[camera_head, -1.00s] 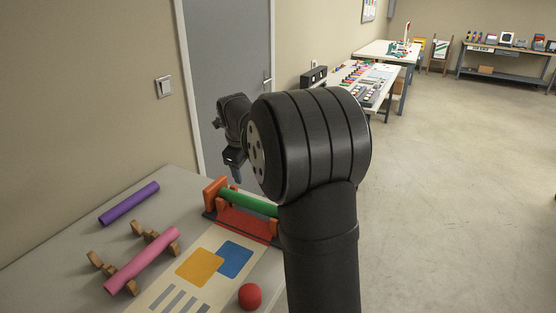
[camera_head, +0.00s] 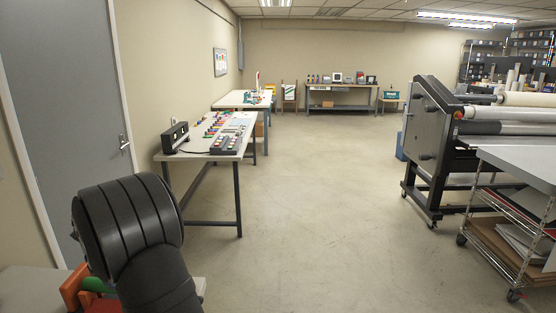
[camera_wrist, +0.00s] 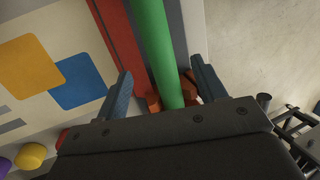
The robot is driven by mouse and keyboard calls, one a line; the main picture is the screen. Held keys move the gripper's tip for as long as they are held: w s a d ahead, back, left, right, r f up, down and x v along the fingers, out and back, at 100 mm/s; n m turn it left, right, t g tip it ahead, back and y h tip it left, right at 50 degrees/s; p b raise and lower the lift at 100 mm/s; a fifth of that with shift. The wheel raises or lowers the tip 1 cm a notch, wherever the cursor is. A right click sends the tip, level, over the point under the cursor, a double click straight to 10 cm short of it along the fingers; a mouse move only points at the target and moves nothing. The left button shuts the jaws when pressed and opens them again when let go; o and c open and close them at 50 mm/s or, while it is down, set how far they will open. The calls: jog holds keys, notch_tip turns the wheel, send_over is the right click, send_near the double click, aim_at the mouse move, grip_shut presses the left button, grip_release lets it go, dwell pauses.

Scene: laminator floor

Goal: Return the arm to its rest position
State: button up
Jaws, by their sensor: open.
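My gripper (camera_wrist: 162,90) shows in the wrist view with its two blue fingers spread wide and nothing held between them. Past and between the fingers, a green roller (camera_wrist: 155,45) runs along a red base (camera_wrist: 122,45), with orange end supports near the fingers. I cannot tell the exact height of the gripper over the roller. In the head view, a large black joint of my arm fills the lower left and hides most of the near table; the gripper itself is not seen there.
A printed sheet (camera_wrist: 30,85) with orange and blue shapes lies beside the roller. In the head view, a workbench (camera_head: 200,140), a grey door (camera_head: 65,90), a large roller machine (camera_head: 430,140) and a wire cart (camera_head: 515,215) stand around open floor (camera_head: 320,200).

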jog(key=x, duration=0.7)
jog(key=shift+r, duration=0.55)
